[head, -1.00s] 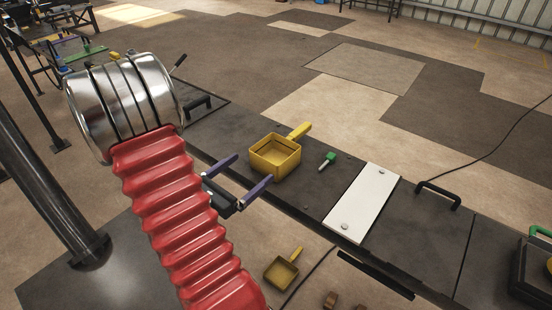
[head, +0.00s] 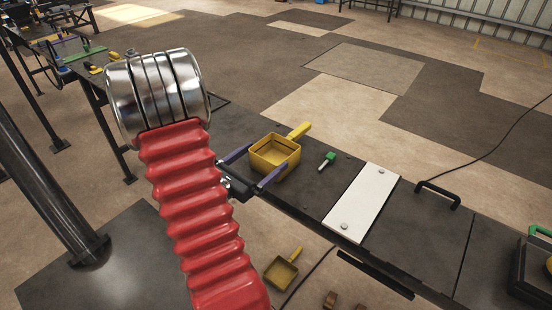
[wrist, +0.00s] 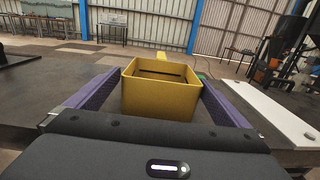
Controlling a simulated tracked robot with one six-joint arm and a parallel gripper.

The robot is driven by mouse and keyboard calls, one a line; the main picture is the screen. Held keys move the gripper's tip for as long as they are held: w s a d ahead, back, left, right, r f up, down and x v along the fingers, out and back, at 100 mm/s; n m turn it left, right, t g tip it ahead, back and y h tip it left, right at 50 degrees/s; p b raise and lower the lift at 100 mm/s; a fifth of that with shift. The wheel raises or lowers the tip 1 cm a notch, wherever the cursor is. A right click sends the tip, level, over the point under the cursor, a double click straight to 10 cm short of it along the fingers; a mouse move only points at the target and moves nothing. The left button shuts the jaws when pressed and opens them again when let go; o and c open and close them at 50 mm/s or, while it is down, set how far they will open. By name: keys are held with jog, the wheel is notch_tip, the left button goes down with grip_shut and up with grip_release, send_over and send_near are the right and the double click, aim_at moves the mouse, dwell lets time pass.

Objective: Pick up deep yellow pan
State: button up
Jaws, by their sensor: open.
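The deep yellow pan (head: 274,155) is a square, open-topped pan with a handle pointing to the back right. It stands upright on the dark bench top. My gripper (head: 254,167) is open, with one purple finger on either side of the pan. In the wrist view the pan (wrist: 160,95) sits between the two fingers of my gripper (wrist: 158,98), with narrow gaps visible at its sides. A second, smaller-looking yellow pan (head: 281,273) lies lower down, below the bench edge.
A green-handled tool (head: 327,161) lies just right of the pan. Further right are a white plate (head: 362,202) with bolts and a black bar handle (head: 438,193). The white plate (wrist: 262,112) also shows at right in the wrist view.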

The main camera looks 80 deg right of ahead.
aim_at(285, 141)
jog(key=shift+x, duration=1.05)
jog(key=shift+x, duration=2.6)
jog(key=shift+c, duration=0.3)
jog(key=c, duration=0.9)
